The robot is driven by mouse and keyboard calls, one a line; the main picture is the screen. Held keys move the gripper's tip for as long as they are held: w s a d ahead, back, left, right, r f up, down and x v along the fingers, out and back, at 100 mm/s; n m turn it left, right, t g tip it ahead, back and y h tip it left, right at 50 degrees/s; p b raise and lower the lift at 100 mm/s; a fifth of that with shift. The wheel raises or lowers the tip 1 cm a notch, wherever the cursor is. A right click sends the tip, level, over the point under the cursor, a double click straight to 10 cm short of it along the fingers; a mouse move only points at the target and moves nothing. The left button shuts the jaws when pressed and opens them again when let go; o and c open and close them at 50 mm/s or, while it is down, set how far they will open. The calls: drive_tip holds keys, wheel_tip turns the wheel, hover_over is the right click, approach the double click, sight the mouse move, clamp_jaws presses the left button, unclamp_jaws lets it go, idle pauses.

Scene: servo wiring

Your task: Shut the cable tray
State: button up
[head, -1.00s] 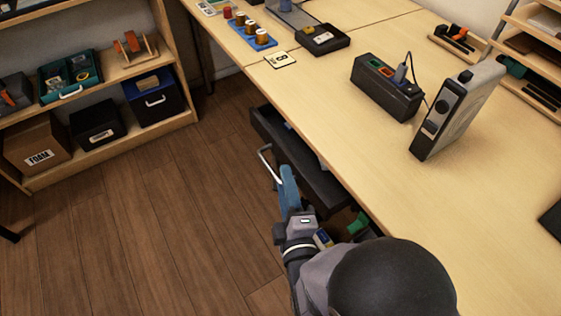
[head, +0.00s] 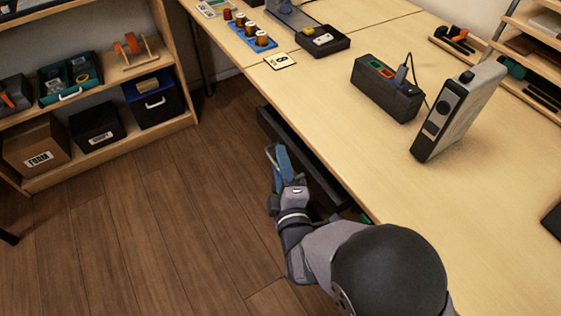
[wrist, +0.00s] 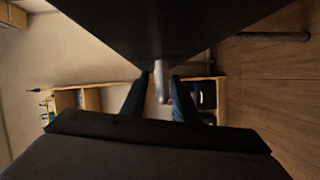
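The cable tray (head: 300,150) is a dark drawer under the table's front edge. Only a narrow strip of it sticks out, and its inside is mostly hidden by the tabletop. Its pale bar handle (head: 270,154) is on the outer face; in the wrist view the handle (wrist: 161,85) hangs below the tray's dark underside (wrist: 165,25). My gripper (head: 281,160) is at the handle, on the floor side of the tray. In the wrist view its blue fingers (wrist: 160,92) stand on either side of the handle, with slim gaps showing, so it looks open around the handle.
The tabletop (head: 340,130) above carries a black box with a plugged cable (head: 388,88) and an upright grey device (head: 458,110). A shelf unit (head: 110,155) stands at the left. The wooden floor between is clear.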

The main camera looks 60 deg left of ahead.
sight(291, 158)
clamp_jaws()
drive_tip(key=shift+w, duration=0.15)
drive_tip(key=shift+w, duration=1.35)
drive_tip(key=shift+r, duration=0.1)
drive_tip(key=shift+o, duration=0.7)
unclamp_jaws()
drive_tip(key=shift+s, duration=0.1)
